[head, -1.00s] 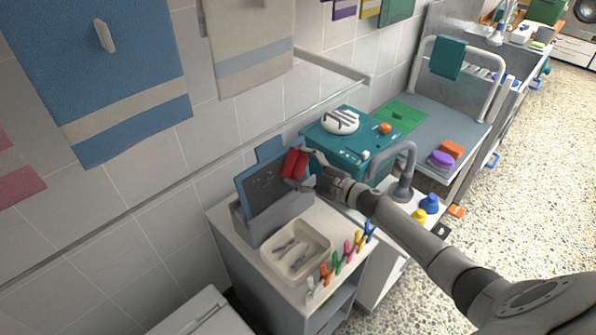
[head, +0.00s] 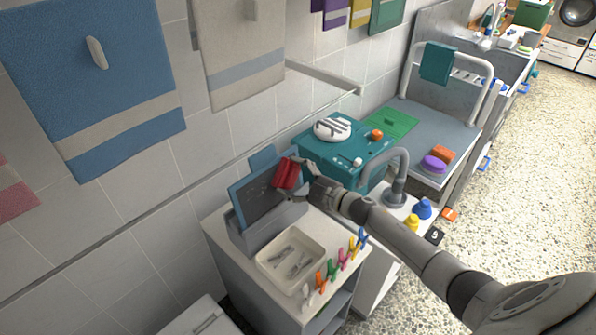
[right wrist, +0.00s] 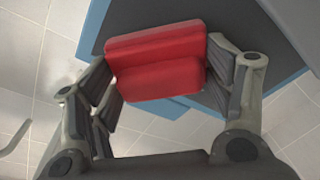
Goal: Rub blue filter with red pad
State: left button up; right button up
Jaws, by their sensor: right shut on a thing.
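The blue filter (head: 254,202) is a blue-framed panel with a dark grey face and light scuff marks. It stands tilted in a grey holder (head: 276,225) on the white cabinet top. My right gripper (head: 291,180) is shut on the red pad (head: 285,173), at the upper right part of the filter's face. In the right wrist view the red pad (right wrist: 158,60) sits between both fingers, in front of the filter (right wrist: 195,12). The pad hides part of the face; I cannot tell whether it touches. My left gripper is not in view.
A cream tray (head: 262,262) with grey pieces lies in front of the holder. Several coloured clips (head: 342,258) line the cabinet's edge. A teal box (head: 322,158) and a grey tap (head: 398,180) stand to the right. Towels (head: 95,85) hang on the tiled wall.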

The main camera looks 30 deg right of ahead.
jog(key=shift+s+a+r+p, duration=0.1)
jog(key=shift+s+a+p, duration=0.25)
jog(key=shift+a, duration=0.5)
jog(key=shift+s+a+f+p, duration=0.1)
jog(key=shift+s+a+p, duration=0.25)
jog(key=shift+a, duration=0.45)
jog(key=shift+s+a+r+p, duration=0.15)
jog(key=shift+a+p, duration=0.25)
jog(key=shift+a, duration=0.45)
jog(key=shift+s+a+p, duration=0.3)
jog(key=shift+s+a, duration=0.1)
jog(key=shift+a, duration=0.6)
jog(key=shift+s+a+p, duration=0.3)
jog(key=shift+s+a, duration=0.05)
jog(key=shift+a, duration=0.7)
jog(key=shift+s+a+p, duration=0.3)
jog(key=shift+s+a, duration=0.1)
jog(key=shift+a, duration=0.6)
jog(key=shift+s+a, duration=0.3)
jog(key=shift+a, duration=0.55)
jog(key=shift+d, duration=0.1)
